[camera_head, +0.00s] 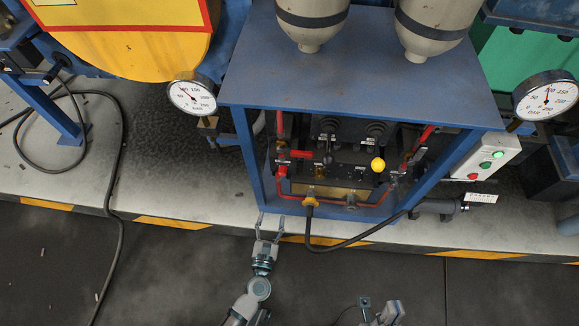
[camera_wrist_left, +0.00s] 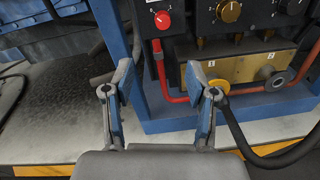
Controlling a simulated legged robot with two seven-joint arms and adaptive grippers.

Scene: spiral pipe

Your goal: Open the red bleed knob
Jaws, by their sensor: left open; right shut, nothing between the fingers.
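The red knob (camera_wrist_left: 162,19) is round with a white mark and sits on a small dark plate at the top of the left wrist view. In the head view the red knob (camera_head: 282,170) is small, at the left inside the blue frame. My left gripper (camera_head: 271,222) is open and empty, in front of the frame's lower left corner. In the left wrist view its fingers (camera_wrist_left: 160,85) are spread apart, below the knob and not touching it. My right gripper (camera_head: 383,313) is shut and empty at the bottom edge, partly cut off.
The blue frame's left post (camera_wrist_left: 128,50) stands left of the knob. A red pipe (camera_wrist_left: 162,80) runs below the knob to a brass block (camera_wrist_left: 235,75). A black hose (camera_head: 335,246) leaves the block's front. A yellow knob (camera_head: 378,164) is farther right. Floor in front is clear.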

